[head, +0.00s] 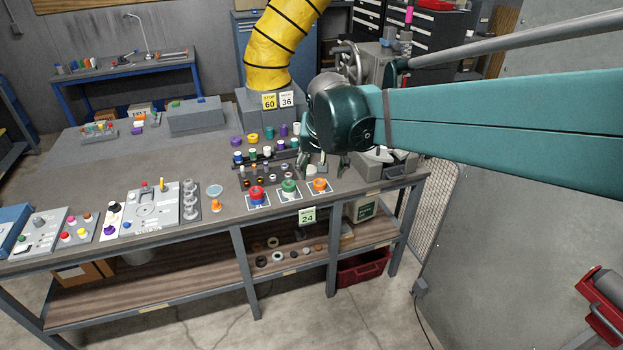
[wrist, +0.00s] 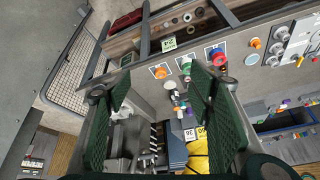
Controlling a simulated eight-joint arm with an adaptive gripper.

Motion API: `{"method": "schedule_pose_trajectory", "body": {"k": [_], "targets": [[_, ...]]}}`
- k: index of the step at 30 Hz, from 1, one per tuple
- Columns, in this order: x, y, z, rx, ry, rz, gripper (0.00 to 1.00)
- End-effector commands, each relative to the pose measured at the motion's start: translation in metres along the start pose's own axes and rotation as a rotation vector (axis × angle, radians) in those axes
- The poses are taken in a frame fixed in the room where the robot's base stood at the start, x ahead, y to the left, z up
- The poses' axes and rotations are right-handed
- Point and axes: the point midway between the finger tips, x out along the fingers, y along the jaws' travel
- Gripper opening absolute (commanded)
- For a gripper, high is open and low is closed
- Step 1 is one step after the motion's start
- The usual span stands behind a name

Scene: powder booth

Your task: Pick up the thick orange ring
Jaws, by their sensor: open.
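A thick orange ring-like piece (head: 320,184) sits on a white card near the front right edge of the grey workbench (head: 180,225). It also shows in the wrist view (wrist: 160,72), between my fingertips in the picture. My gripper (head: 328,167) is just behind and above it in the head view. The wrist view shows the two dark green fingers (wrist: 163,80) spread wide and empty. My wrist and arm hide part of the bench behind the gripper.
A green piece (head: 289,186) and a red piece (head: 257,193) stand on cards to the left. A rack of small parts (head: 268,176) is behind them. A yellow hose (head: 280,45) rises behind the bench. The left bench top has free room.

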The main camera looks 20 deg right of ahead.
Motion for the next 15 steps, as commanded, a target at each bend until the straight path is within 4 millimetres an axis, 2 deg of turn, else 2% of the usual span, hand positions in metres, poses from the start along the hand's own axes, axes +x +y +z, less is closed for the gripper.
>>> {"method": "schedule_pose_trajectory", "body": {"k": [3,15], "targets": [[0.014,-0.005,-0.018,0.033,-0.009,0.018,0.52],[0.066,-0.017,-0.069,0.151,-0.032,0.078,0.52]]}}
